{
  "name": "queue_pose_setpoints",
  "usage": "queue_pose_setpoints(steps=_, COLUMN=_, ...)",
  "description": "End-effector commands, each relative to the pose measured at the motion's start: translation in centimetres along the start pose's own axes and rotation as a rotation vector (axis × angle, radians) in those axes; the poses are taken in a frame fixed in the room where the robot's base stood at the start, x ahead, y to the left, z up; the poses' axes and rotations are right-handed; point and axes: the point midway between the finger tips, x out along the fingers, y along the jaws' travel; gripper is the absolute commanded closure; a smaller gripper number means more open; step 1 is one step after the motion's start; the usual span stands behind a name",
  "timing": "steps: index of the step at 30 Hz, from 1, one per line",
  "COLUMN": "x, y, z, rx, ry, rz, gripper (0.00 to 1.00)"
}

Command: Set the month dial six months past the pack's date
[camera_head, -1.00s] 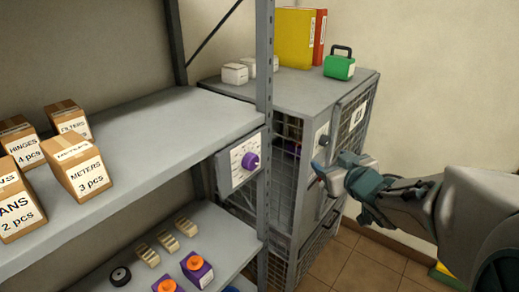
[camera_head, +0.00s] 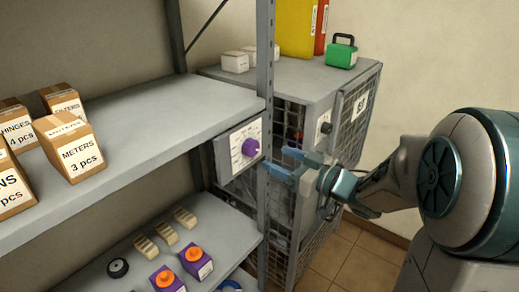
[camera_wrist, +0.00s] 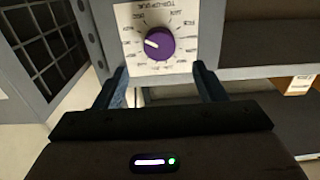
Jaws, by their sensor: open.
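The month dial is a purple knob (camera_head: 250,147) on a white marked plate (camera_head: 237,157) fixed at the end of the shelf unit. In the wrist view the knob (camera_wrist: 159,44) shows a white pointer line toward the left of the picture; the labels around it are too small to read. My gripper (camera_head: 283,164) is open and empty, just right of the dial in the head view. In the wrist view its two fingers (camera_wrist: 160,82) stand apart below the knob, not touching it. I cannot pick out the pack with the date.
A grey mesh cabinet (camera_head: 318,92) stands behind my gripper, with a green case (camera_head: 341,54) on top. The shelf post (camera_head: 265,100) rises right beside the dial. Cardboard boxes (camera_head: 70,150) stand on the upper shelf; purple-and-orange items (camera_head: 197,265) sit on the lower shelf.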

Motion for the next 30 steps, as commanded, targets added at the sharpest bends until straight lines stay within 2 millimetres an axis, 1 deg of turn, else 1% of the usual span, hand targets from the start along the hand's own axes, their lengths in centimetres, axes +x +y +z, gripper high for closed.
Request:
queue_pose_setpoints(steps=1, x=1.3, y=-0.1, z=0.0, rx=0.0, ry=0.0, rz=-0.005, gripper=0.36)
queue_pose_setpoints(steps=3, x=2.7, y=-0.1, z=0.0, rx=0.0, ry=-0.001, rz=-0.004, gripper=0.36)
queue_pose_setpoints(steps=9, x=5.8, y=0.0, z=0.0, rx=0.0, ry=-0.001, rz=-0.001, gripper=0.36)
queue_pose_setpoints(steps=15, x=7.1, y=0.0, z=0.0, rx=-0.001, ry=-0.001, rz=0.001, gripper=0.36)
queue_pose_setpoints(steps=23, x=7.2, y=0.0, z=0.0, rx=-0.001, ry=-0.001, rz=0.002, gripper=0.36)
queue_pose_setpoints(steps=24, x=7.2, y=0.0, z=0.0, rx=-0.001, ry=-0.001, rz=0.002, gripper=0.41)
queue_pose_setpoints(steps=26, x=7.2, y=0.0, z=0.0, rx=-0.001, ry=-0.001, rz=0.002, gripper=0.58)
queue_pose_setpoints(steps=27, x=7.2, y=0.0, z=0.0, rx=-0.001, ry=-0.001, rz=0.002, gripper=0.69)
queue_pose_setpoints(steps=28, x=7.2, y=0.0, z=0.0, rx=-0.001, ry=-0.001, rz=0.002, gripper=0.77)
queue_pose_setpoints(steps=29, x=7.2, y=0.0, z=0.0, rx=-0.001, ry=-0.001, rz=0.001, gripper=0.8)
queue_pose_setpoints(steps=30, x=7.2, y=0.0, z=0.0, rx=-0.001, ry=-0.001, rz=0.001, gripper=0.8)
